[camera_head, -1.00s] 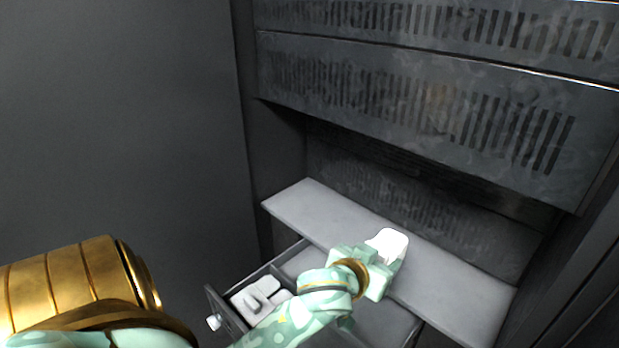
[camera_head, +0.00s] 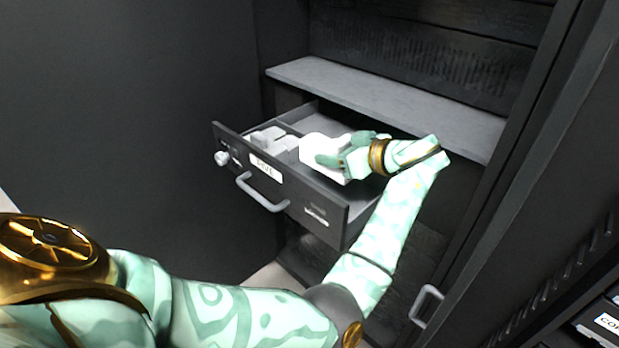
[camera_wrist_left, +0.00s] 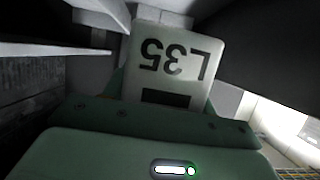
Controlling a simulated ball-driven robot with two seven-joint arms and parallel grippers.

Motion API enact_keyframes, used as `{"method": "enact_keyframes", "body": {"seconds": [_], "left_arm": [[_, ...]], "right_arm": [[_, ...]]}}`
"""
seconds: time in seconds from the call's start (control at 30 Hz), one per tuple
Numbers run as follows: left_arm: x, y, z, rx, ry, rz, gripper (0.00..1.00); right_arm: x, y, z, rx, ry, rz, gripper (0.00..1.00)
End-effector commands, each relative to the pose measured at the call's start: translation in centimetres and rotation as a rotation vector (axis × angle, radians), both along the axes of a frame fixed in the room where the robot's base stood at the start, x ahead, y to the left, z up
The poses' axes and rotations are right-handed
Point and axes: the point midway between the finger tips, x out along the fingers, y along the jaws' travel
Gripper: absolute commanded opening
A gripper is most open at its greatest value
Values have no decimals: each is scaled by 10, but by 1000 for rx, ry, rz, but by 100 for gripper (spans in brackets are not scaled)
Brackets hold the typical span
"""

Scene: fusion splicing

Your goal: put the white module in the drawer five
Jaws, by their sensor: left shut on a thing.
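The white module (camera_head: 322,148) is in my left gripper (camera_head: 342,158), which is shut on it. In the left wrist view the module (camera_wrist_left: 165,60) shows the marking "L35", upside down, between the fingers. An open drawer (camera_head: 268,181) with a grey handle and a white label reading "FIVE" is below and around the module in the head view. The module is over the drawer's opening; I cannot tell whether it touches the bottom. My right gripper is not in view.
Several white modules (camera_head: 270,138) lie in the drawer's left part. A grey shelf (camera_head: 390,100) runs just above and behind the drawer. A dark cabinet wall (camera_head: 545,150) stands at the right, with another handle (camera_head: 425,305) lower down.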

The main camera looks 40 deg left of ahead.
Motion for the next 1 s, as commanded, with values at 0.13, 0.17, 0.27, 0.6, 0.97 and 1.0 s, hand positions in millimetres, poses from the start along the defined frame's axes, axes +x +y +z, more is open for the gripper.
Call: {"method": "enact_keyframes", "body": {"seconds": [0.13, 0.17, 0.27, 0.6, 0.97, 1.0], "left_arm": [[0, 1, -25, 2, 2, 0, 28], [0, 1, -28, 2, 1, 1, 28], [0, 1, -42, 1, 3, -1, 28], [0, 1, -81, 0, -1, -2, 28], [0, 1, -83, -1, -1, -2, 78], [0, 1, -83, -1, -1, -2, 78]], "right_arm": [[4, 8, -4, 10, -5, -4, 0], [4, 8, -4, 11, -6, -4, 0], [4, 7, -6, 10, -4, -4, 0], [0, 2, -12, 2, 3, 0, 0], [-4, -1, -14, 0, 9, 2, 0], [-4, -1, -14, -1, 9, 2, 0]]}}
